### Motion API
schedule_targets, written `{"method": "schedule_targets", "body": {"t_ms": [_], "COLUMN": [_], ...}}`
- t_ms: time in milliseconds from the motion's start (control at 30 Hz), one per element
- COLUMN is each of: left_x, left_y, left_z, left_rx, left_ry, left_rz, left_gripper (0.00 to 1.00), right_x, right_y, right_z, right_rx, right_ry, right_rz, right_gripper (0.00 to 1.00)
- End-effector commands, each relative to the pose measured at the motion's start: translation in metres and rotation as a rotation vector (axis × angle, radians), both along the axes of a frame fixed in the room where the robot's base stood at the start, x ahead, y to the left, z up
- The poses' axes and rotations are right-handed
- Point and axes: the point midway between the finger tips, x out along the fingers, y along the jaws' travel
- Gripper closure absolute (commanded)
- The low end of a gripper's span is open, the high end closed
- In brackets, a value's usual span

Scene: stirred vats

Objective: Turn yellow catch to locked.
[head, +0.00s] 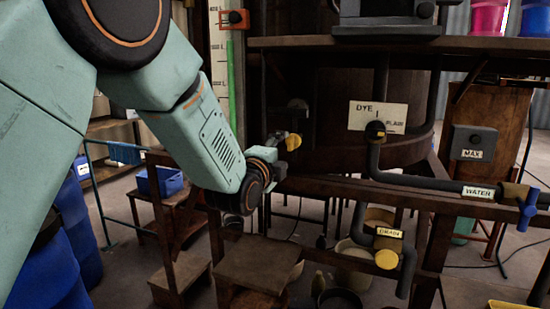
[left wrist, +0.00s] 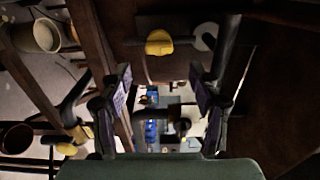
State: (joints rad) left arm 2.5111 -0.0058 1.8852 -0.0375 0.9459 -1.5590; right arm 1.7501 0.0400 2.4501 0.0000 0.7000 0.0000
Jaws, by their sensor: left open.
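The yellow catch (head: 293,141) sits at the front of the dark vat, beside a grey round fitting. In the left wrist view the yellow catch (left wrist: 158,42) shows as a rounded yellow knob above the gap between my fingers, apart from them. My left gripper (head: 276,163) is at the end of the arm, just below and left of the catch in the head view, and partly hidden by the wrist. In the left wrist view my left gripper (left wrist: 160,92) is open, with nothing between its fingers. My right gripper is not in view.
A wooden rail (head: 365,190) runs below the catch. A dark pipe with a WATER label (head: 478,192) and a blue handle (head: 527,208) lies right. A drain pipe with a yellow end (head: 386,259) hangs below. A MAX box (head: 473,143) stands right.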

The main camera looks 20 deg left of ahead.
Motion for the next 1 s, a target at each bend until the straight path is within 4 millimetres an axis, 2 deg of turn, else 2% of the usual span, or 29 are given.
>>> {"method": "schedule_targets", "body": {"t_ms": [100, 300, 833, 1000], "left_x": [-0.017, -0.033, -0.036, -0.036], "left_y": [0.001, 0.001, 0.001, 0.001], "left_z": [0.0, 0.0, 0.0, -0.004], "left_rx": [0.0, 0.0, -0.003, -0.144], "left_ry": [0.001, 0.0, -0.001, 0.021], "left_rz": [0.0, 0.0, 0.0, 0.002], "left_gripper": [0.38, 0.38, 0.38, 0.38], "right_x": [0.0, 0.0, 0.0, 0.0], "right_y": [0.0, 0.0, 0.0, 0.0], "right_z": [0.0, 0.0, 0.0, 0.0], "right_rx": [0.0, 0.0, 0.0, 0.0], "right_ry": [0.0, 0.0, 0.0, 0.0], "right_rz": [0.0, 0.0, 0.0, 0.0], "right_gripper": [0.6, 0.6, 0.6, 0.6]}}
